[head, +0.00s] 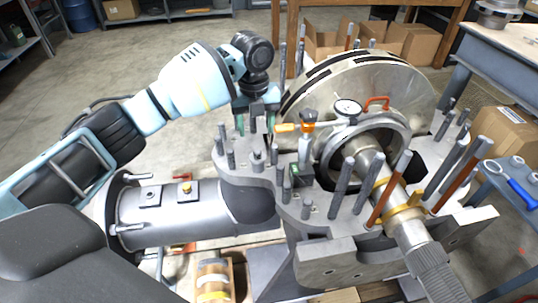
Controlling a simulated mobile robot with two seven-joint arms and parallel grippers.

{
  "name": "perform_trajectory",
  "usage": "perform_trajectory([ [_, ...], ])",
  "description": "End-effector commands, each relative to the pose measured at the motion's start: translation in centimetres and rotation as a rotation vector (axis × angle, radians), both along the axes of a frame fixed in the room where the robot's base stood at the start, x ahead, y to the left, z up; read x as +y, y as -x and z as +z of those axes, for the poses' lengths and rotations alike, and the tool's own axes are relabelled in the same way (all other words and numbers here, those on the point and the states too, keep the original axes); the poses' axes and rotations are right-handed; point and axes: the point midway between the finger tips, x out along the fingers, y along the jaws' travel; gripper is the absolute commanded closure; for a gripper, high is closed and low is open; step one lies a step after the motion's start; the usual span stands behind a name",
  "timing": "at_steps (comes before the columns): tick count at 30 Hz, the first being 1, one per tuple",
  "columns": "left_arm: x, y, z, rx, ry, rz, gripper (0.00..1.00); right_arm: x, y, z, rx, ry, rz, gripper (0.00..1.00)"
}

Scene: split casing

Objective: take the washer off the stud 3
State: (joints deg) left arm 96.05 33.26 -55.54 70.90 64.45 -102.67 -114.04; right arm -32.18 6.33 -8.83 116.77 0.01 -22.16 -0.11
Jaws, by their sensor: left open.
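The lower half of the split casing (240,175) stands in the middle of the head view, with several grey studs rising from its flange. No stud numbers can be read, so I cannot tell which one is stud 3. A short stud (258,154) with a wider base stands just below my left gripper; whether that base is a washer is too small to tell. My left gripper (255,122) points down above the left part of the flange. Its greenish fingers are apart, and nothing shows clearly between them. My right gripper is out of view.
A large round disc (385,82) and a shaft (398,215) sit in the casing right of the gripper. A dial gauge (347,109) and an orange-topped tool (308,122) stand close by. Tall studs (341,187) crowd the front. A blue-grey bench (500,60) is at right.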

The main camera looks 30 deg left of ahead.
Motion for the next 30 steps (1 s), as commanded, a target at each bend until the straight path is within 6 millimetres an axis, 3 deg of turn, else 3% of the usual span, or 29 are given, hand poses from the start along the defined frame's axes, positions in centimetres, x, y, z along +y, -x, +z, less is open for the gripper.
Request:
perform_trajectory([
  [1,0.0,0.1,-1.7,0.013,0.000,0.000,0.44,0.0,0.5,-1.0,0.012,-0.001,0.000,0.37],
  [3,0.0,0.1,-2.3,0.018,0.000,0.000,0.44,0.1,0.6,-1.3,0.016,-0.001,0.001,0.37],
  [12,0.0,0.1,-2.7,0.019,0.000,0.000,0.44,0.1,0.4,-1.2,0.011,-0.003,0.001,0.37],
  [19,0.1,0.2,-4.9,0.020,0.000,0.000,0.44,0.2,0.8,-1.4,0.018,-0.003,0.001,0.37],
  [26,0.1,0.2,-5.6,0.019,-0.001,0.001,0.44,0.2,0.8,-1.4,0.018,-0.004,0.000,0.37],
  [30,0.4,0.2,-7.5,0.021,-0.002,0.001,0.44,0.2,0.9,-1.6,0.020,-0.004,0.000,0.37],
])
